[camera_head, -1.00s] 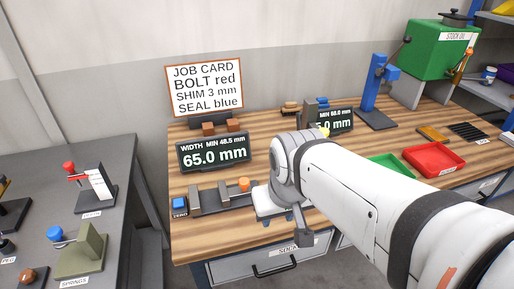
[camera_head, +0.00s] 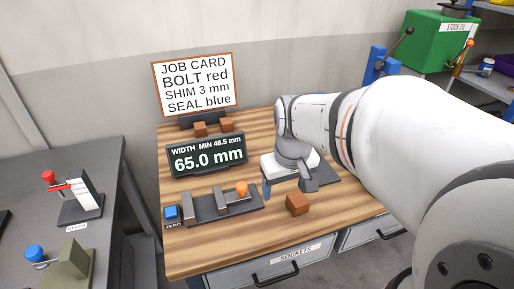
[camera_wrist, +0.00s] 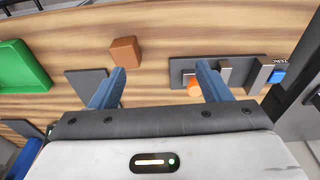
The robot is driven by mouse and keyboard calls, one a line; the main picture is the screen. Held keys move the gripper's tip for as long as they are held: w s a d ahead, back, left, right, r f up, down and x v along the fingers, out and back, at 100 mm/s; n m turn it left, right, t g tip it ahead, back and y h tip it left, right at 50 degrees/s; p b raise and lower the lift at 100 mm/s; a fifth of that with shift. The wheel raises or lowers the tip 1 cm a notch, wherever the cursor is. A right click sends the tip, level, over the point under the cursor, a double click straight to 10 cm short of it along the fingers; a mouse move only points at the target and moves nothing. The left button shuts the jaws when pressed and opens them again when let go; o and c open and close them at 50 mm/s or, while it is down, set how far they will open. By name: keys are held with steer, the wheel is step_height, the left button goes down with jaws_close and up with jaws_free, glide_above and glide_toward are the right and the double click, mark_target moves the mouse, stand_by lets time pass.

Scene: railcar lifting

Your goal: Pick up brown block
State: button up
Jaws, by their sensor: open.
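A brown block (camera_head: 297,204) sits on the wooden bench near its front edge, just in front of my gripper (camera_head: 286,188). In the wrist view the block (camera_wrist: 124,50) lies alone on the wood, beyond the tip of the left finger and apart from it. My gripper (camera_wrist: 161,70) is open, with nothing between its two blue fingers. Two more brown blocks, a left one (camera_head: 200,129) and a right one (camera_head: 227,124), stand at the back below the job card. My arm hides the right part of the bench in the head view.
The gauge with an orange knob (camera_head: 241,189) and blue ZERO button (camera_head: 171,213) lies left of my gripper. Behind it stands a display (camera_head: 207,155) reading 65.0 mm. A green tray (camera_wrist: 20,65) and a dark plate (camera_wrist: 86,84) show in the wrist view.

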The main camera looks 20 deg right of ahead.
steer(key=g+b, duration=0.2)
glide_above(298, 198)
steer(key=shift+n, duration=0.4)
steer(key=f, duration=0.7)
steer(key=shift+d+f, duration=0.3)
steer(key=shift+f, duration=0.05)
steer(key=f, duration=0.8)
steer(key=shift+a, duration=0.25)
steer(key=shift+c, duration=0.4)
steer(key=c, duration=1)
